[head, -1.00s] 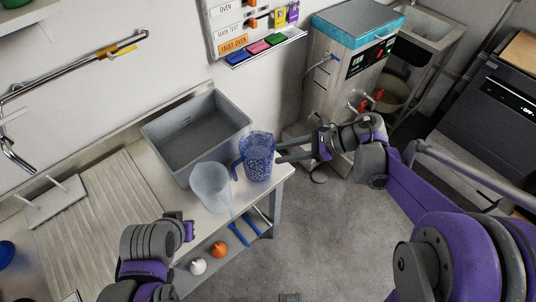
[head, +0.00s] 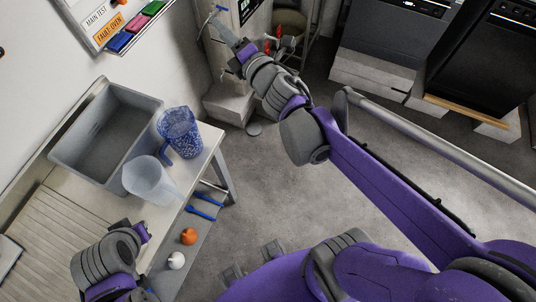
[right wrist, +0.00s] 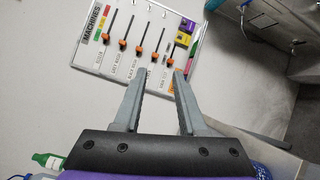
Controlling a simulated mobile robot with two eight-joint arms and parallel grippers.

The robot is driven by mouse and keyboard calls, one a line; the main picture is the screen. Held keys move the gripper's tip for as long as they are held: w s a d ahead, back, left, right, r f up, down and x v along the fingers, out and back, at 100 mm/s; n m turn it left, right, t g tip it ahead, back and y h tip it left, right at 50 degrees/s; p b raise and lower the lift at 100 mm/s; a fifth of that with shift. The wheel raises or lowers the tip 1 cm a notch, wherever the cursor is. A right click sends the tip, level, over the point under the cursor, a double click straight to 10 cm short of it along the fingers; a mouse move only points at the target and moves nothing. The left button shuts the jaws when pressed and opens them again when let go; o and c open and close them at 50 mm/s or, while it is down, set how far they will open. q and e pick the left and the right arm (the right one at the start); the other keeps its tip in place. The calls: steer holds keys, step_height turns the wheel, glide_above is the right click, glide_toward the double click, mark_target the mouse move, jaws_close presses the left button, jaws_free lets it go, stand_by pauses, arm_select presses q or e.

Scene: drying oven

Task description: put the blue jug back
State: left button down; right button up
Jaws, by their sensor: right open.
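The blue speckled jug (head: 181,136) stands upright on the bench, near its right end. A clear, frosted jug (head: 148,180) stands beside it, toward the front. My right gripper (head: 218,28) is well away from the blue jug, up and to the right near the tall grey unit. In the right wrist view my right gripper (right wrist: 160,75) is open, with nothing between its fingers, facing the wall board. My left gripper (head: 142,232) is at the lower left, in front of the bench. Its fingers are not visible.
A grey basin (head: 72,150) sits on the bench left of the jugs. Blue-handled tools (head: 203,207), an orange object (head: 188,236) and a white one (head: 176,261) lie on the lower shelf. A wall board (right wrist: 150,40) hangs above.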

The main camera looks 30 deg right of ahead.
steer(key=s+d+f+m+g+h, duration=0.2)
steer(key=s+f+m+g, duration=0.1)
steer(key=s+f+m, duration=0.4)
steer(key=s+d+f+m+g+h, duration=0.25)
steer(key=s+f+m+g, duration=0.2)
steer(key=m, duration=0.45)
steer(key=s+a+f+m+g+y, duration=0.3)
steer(key=s+a+f+m+g, duration=0.2)
steer(key=s+f, duration=0.5)
steer(key=shift+s+a+m, duration=0.55)
steer(key=shift+a+m, duration=0.05)
steer(key=shift+a, duration=0.2)
